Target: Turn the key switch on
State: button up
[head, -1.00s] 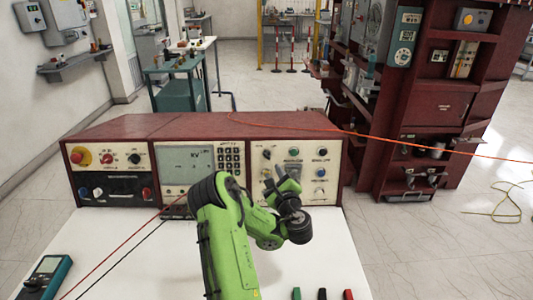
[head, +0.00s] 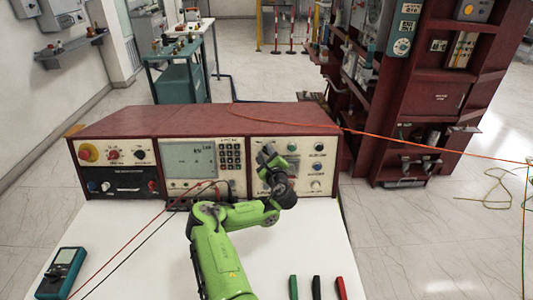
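The dark red test console (head: 205,122) stands on the white table top. I cannot make out a key switch for certain; part of this panel's left side is hidden behind my arm's end. My gripper (head: 267,153) is in front of that left side, its tip small and dark against the panel. I cannot tell whether it touches anything or whether its fingers are apart.
A teal meter (head: 63,270) lies at the table's left. Red and black leads run across the table to the console. Green, black and red probes (head: 317,288) lie at the front. A tall dark red rack (head: 430,100) stands behind at right.

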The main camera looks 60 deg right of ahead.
grip_shut()
jog(key=shift+m, duration=0.4)
jog(key=m+g+h, duration=0.1)
jog(key=m+g, duration=0.1)
jog(key=m, duration=0.5)
jog(key=m+g+h, duration=0.1)
jog(key=m+g, duration=0.1)
jog(key=m, duration=0.5)
jog(key=m+g+h+p, duration=0.1)
jog(key=m+g, duration=0.2)
jog(key=m, duration=0.4)
jog(key=shift+w+a+m+h, duration=0.1)
jog(key=shift+w+m+h, duration=0.05)
jog(key=shift+m+h, duration=0.15)
jog(key=shift+m, duration=0.3)
jog(key=shift+o, duration=0.5)
grip_release()
jog(key=shift+g, duration=0.3)
